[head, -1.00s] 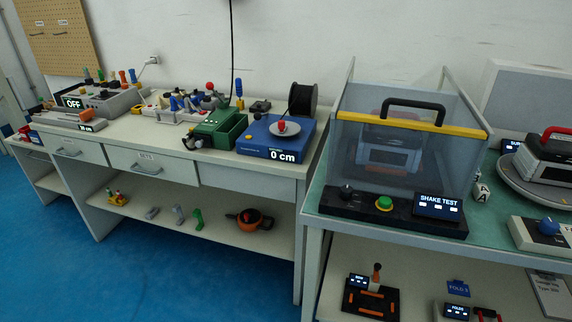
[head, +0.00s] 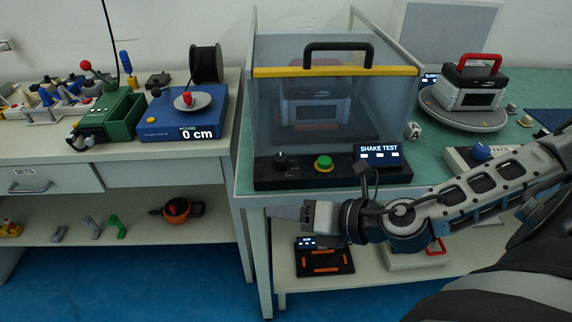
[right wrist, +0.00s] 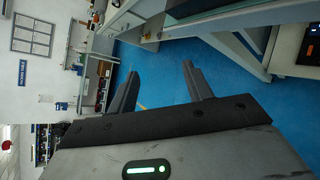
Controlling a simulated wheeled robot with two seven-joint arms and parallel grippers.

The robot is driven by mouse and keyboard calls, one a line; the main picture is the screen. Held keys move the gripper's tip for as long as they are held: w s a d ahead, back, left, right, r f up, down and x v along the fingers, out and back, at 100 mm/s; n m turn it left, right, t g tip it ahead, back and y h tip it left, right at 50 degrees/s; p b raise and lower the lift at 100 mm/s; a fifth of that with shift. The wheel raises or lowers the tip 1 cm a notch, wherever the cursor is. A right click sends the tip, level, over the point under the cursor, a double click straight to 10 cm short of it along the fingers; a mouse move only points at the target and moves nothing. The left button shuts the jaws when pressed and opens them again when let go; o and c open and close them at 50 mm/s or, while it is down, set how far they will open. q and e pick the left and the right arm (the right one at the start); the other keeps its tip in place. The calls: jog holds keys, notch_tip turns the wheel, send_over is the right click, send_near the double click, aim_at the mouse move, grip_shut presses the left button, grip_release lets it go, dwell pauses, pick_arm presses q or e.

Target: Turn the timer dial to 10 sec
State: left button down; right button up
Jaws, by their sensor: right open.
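The shake test box (head: 335,105) stands on the green-topped table, with clear walls, a yellow bar and a black handle. Its black front panel carries a small dark dial (head: 281,160), a green button (head: 324,163) and a screen reading SHAKE TEST (head: 379,153). The dial's markings are too small to read. My right gripper (head: 280,212) is in front of the table, below the panel and apart from the dial. In the right wrist view my right gripper (right wrist: 163,84) is open, with nothing between its fingers. My left gripper does not show.
A blue dial box (head: 480,152) and a round plate with a red-handled device (head: 473,85) are to the right. The left table holds a blue winder reading 0 cm (head: 160,125) and a green box (head: 115,115). A lower shelf (head: 370,285) lies beneath the right table.

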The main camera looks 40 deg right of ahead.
jog(key=s+d+r+n+t+h+b, duration=0.1)
jog(key=s+d+r+n+h, duration=0.15)
jog(key=d+r+n, duration=0.6)
jog(key=m+b, duration=0.2)
jog(key=b, duration=0.3)
send_near(285, 159)
jog(key=x, duration=0.5)
jog(key=shift+s+f, duration=0.1)
jog(key=shift+x, duration=1.1)
jog(key=shift+w, duration=0.75)
jog(key=shift+w+a+f, duration=0.25)
jog(key=shift+w+f, duration=0.1)
jog(key=shift+w, duration=0.05)
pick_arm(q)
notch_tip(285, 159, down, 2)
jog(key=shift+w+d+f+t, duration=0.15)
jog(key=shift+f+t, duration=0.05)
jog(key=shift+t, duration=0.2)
